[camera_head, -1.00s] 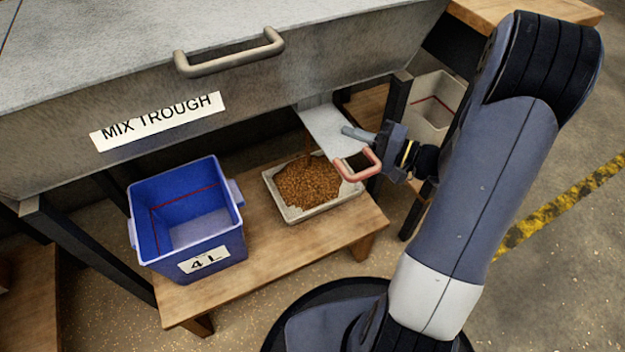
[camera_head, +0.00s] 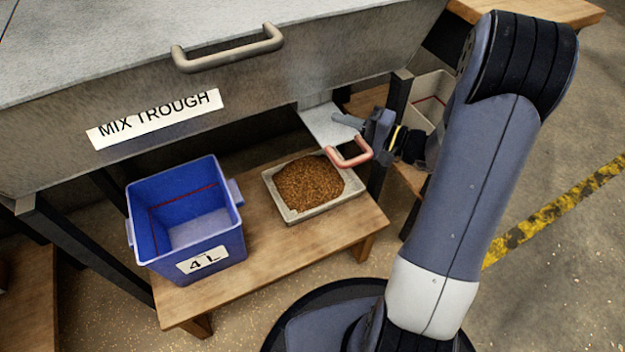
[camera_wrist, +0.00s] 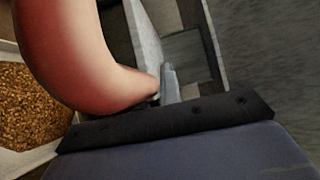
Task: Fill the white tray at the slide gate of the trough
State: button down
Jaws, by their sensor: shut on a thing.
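The white tray (camera_head: 334,202) stands on a low wooden bench below the trough, with a mound of brown grain (camera_head: 309,183) in it. The grain also shows at the left of the wrist view (camera_wrist: 30,105). The slide gate plate (camera_head: 326,124) sticks out under the trough (camera_head: 240,95), above the back of the tray. Its red handle (camera_head: 352,160) also fills the upper left of the wrist view (camera_wrist: 75,55). My gripper (camera_head: 362,138) is shut on the red handle, right of the tray. Its fingertips are partly hidden in both views.
A blue bin labelled 4 L (camera_head: 222,245) stands on the bench (camera_head: 270,258) left of the tray. A pale bin (camera_head: 432,95) stands behind my arm. A bench leg and a dark trough leg are close to my gripper.

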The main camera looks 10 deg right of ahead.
jog(key=shift+w, duration=0.1)
jog(key=c, duration=1.5)
grip_release()
jog(key=p+v, duration=0.2)
jog(key=v, duration=0.8)
jog(key=shift+s+d, duration=0.25)
jog(key=shift+d, duration=0.05)
